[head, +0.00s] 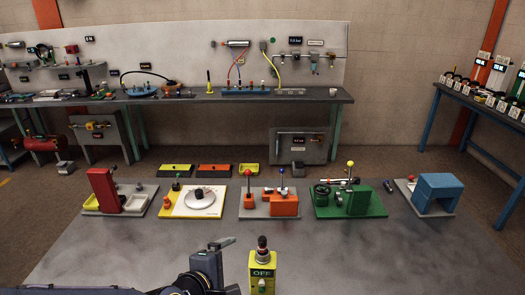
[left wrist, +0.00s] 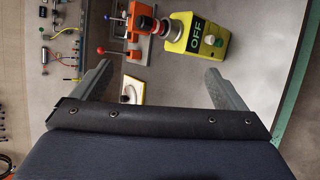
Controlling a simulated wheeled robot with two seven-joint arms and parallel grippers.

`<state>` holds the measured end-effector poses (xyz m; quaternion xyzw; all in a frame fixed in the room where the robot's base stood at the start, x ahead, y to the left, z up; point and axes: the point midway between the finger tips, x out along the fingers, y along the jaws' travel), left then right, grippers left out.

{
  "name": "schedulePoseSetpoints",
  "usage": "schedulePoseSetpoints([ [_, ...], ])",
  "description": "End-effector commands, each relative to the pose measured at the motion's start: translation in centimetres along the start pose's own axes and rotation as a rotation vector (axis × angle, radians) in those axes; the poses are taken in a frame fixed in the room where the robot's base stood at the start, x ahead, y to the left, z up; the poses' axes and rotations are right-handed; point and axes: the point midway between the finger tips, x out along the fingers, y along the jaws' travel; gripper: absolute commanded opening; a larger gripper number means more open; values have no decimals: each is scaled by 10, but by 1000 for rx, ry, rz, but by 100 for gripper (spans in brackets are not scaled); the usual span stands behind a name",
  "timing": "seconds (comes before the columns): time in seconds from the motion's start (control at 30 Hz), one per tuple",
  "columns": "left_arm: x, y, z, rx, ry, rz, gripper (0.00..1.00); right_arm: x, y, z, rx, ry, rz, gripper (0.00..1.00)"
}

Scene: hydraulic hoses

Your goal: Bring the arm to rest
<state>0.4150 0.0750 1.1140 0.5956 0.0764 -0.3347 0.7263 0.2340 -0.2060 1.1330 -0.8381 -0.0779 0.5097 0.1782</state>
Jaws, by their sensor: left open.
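My left gripper (head: 232,262) comes in from the bottom left in the head view. In the left wrist view its two fingers (left wrist: 158,67) are spread wide with nothing between them. A yellow box (head: 262,272) marked OFF, with a dark-topped knob, stands just right of the gripper in the head view. In the left wrist view the yellow box (left wrist: 196,42) shows beyond the fingertips, nearer the right finger, with a red and dark knob and green and white buttons. My right gripper does not show.
Across the grey table (head: 330,248) stand a red block station (head: 103,190), a white plate with a dial (head: 193,202), an orange block station (head: 284,205), a green station (head: 358,200) and a blue block (head: 437,190). Small trays (head: 214,170) lie behind. The table's right front is clear.

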Motion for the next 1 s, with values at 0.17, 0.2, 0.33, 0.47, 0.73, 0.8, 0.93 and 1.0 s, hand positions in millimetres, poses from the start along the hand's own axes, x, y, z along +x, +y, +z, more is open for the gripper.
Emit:
schedulePoseSetpoints([
  [0.17, -66, -15, -34, 515, -14, -137, 94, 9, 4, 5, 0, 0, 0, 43],
  [0.2, -82, -23, -41, 622, -24, -176, 94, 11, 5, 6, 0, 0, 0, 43],
  [0.33, -131, -52, -58, 916, -77, -293, 94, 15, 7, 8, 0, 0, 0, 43],
  [0.47, -166, -79, -66, 1106, -140, -377, 94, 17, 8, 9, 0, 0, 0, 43],
  [0.73, -189, -99, -69, 1223, -201, -432, 94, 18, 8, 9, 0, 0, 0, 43],
  [0.8, -189, -99, -69, 1223, -202, -432, 94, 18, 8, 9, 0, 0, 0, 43],
  [0.93, -189, -99, -69, 1222, -201, -432, 94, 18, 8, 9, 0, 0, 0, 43],
  [1.0, -189, -99, -69, 1222, -201, -431, 94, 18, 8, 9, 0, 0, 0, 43],
])
